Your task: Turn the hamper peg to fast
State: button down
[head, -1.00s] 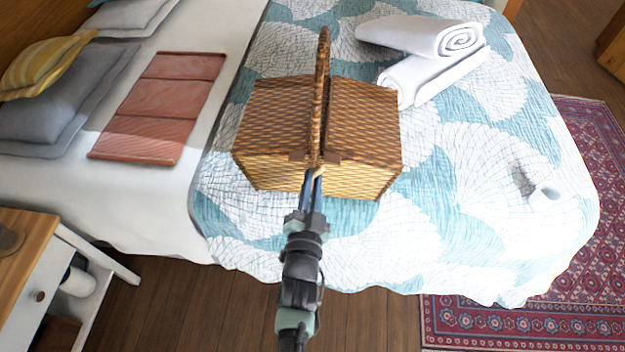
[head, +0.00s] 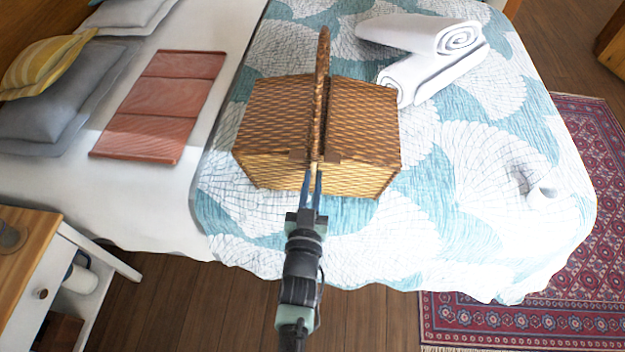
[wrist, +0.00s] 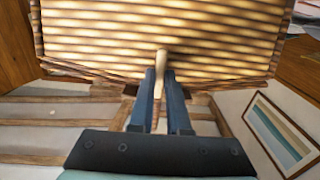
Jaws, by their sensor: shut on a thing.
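The wicker hamper (head: 360,115) stands on the bed with its tall hoop handle (head: 321,75) upright and both lids down. The small pale wooden peg (wrist: 163,66) is at the middle of the hamper's front wall. In the wrist view it lies roughly upright, in line with the fingers. My gripper (head: 313,180) reaches the hamper's front from the near side. Its two blue fingers (wrist: 161,90) are shut on the peg, one on each side. In the head view the peg is small and partly hidden by the fingers.
Rolled white towels (head: 425,55) lie behind the hamper to the right. A folded pink cloth (head: 158,105) and cushions (head: 45,100) lie to the left. A small white cup-like thing (head: 543,193) is at the bed's right side. A nightstand (head: 35,240) stands at lower left.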

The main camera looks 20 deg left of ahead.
dwell(0.4)
jog(key=c, duration=0.9)
grip_release()
jog(key=shift+s, duration=0.1)
jog(key=v, duration=1.2)
jog(key=shift+s+d, duration=0.15)
jog(key=shift+s, duration=0.25)
